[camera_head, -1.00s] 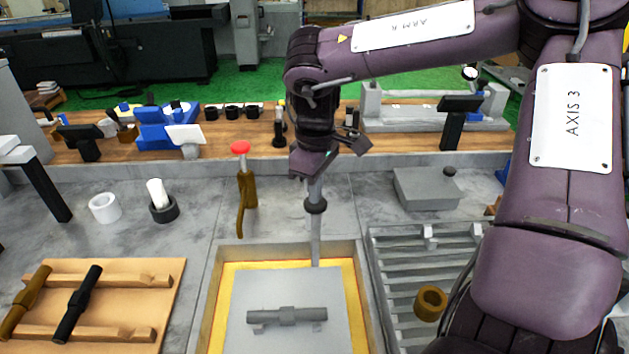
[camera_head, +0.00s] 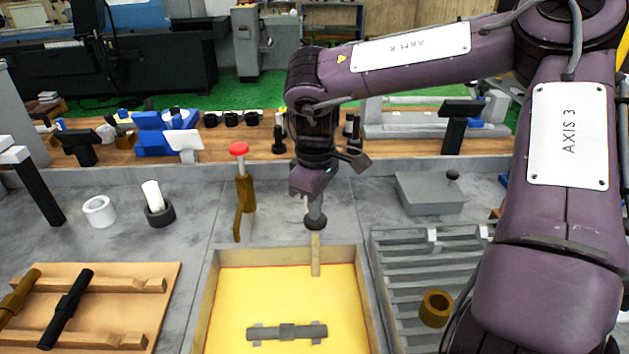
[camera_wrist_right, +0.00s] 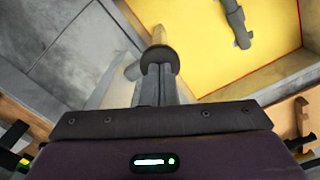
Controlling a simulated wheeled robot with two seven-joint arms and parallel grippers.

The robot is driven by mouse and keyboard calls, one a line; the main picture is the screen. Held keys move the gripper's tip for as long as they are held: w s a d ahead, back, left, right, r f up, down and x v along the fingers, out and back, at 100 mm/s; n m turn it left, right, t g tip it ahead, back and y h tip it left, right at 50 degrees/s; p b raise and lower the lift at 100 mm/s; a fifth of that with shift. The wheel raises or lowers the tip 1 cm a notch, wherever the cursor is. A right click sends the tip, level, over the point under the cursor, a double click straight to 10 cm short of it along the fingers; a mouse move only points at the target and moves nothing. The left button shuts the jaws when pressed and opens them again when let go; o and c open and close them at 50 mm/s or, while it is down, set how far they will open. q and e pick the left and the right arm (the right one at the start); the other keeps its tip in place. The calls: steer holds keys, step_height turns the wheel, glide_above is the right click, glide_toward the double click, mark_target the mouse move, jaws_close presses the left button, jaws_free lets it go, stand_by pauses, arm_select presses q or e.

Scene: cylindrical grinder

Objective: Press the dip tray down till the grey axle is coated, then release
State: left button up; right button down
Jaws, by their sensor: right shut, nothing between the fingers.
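The dip tank (camera_head: 208,292) is full of yellow liquid (camera_head: 285,288). The grey axle (camera_head: 287,332) shows dark grey against the yellow, with small supports beside it; it also shows in the wrist view (camera_wrist_right: 236,22). The tray's flat plate is hidden under the yellow. The tray's upright handle (camera_head: 315,256) is tan on its lower part and has a dark round knob (camera_head: 315,223) on top. My right gripper (camera_head: 313,213) is shut and empty, its tips down at the knob; the wrist view shows its fingers (camera_wrist_right: 165,88) meeting the knob. My left gripper is out of view.
A slatted rack (camera_head: 415,275) with a brass ring (camera_head: 435,308) stands right of the tank. A wooden holder (camera_head: 120,283) with dark and brown axles lies left. A red-topped lever (camera_head: 240,190) stands behind the tank. White and black rings lie further left.

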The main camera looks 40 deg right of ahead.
steer(key=shift+s+a+f+b, duration=0.1)
steer(key=shift+s+f+b, duration=0.2)
steer(key=shift+f, duration=0.2)
steer(key=shift+s+a+f+b, duration=0.1)
steer(key=shift+s+f+b, duration=0.15)
steer(key=shift+f, duration=0.25)
steer(key=shift+w+d+f+b, duration=0.1)
steer(key=shift+w+f+b, duration=0.25)
steer(key=shift+w+f, duration=0.1)
steer(key=shift+s+f+b, duration=0.1)
steer(key=shift+f+b, duration=0.2)
steer(key=shift+b, duration=0.1)
steer(key=shift+r, duration=0.1)
stand_by(0.4)
steer(key=shift+r, duration=0.15)
steer(key=shift+w+r+p, duration=0.2)
steer(key=shift+r+p, duration=0.25)
steer(key=shift+p, duration=0.05)
step_height(320, 180, up, 19)
steer(key=p, duration=1.3)
stand_by(1.6)
steer(key=shift+f, duration=0.15)
stand_by(0.5)
